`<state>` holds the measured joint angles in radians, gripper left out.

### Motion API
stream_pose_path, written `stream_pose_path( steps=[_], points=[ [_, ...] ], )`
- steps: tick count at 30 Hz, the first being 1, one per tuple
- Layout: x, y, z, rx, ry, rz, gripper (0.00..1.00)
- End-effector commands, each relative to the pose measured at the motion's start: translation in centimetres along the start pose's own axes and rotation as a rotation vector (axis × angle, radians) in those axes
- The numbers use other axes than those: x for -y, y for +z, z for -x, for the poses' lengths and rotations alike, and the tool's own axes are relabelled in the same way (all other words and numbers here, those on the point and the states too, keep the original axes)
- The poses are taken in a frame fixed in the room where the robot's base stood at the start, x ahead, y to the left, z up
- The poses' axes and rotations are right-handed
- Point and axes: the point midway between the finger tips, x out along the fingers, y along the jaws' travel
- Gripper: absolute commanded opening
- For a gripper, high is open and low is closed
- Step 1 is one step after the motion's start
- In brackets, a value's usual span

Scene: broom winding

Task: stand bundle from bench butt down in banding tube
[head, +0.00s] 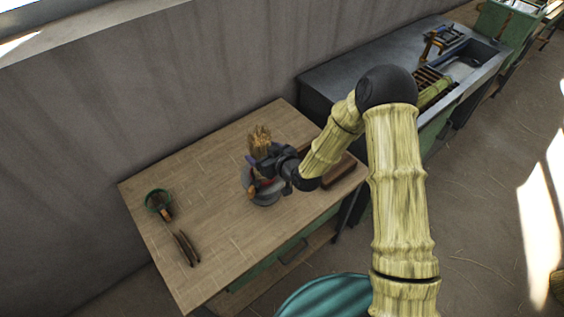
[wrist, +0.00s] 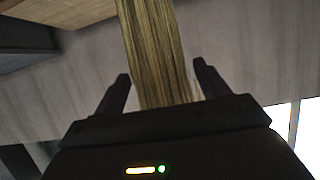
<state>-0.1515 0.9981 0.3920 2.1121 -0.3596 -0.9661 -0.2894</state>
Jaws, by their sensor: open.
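The straw bundle (head: 260,137) stands roughly upright on the wooden bench, its frayed tan top showing above my gripper (head: 262,165). Below it is a grey round base (head: 266,198), which looks like the banding tube's foot. My gripper hides most of the tube and the bundle's lower end, so I cannot tell how deep the butt sits. In the wrist view the bundle (wrist: 155,40) passes between the two fingers of my gripper (wrist: 161,75). The fingers are open, with a gap visible on both sides of the straw.
The wooden bench (head: 200,200) holds a green round pot (head: 158,201) and dark slim tools (head: 186,248) at left. A brown block (head: 338,172) lies at right, partly behind my arm. A dark counter with a sink trough (head: 340,85) stands beyond. The bench's middle left is clear.

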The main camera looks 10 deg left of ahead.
Motion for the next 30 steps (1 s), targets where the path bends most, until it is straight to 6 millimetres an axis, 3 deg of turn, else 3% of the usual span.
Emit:
stream_pose_path(
  steps=[18, 26, 30],
  points=[
    [0.0, 0.1, 10.4, -0.001, 0.001, 0.002, 0.74],
    [0.0, 0.1, 13.8, -0.002, 0.002, 0.001, 0.74],
    [-0.1, -0.3, 13.9, 0.0, -0.001, -0.002, 0.74]
  ],
)
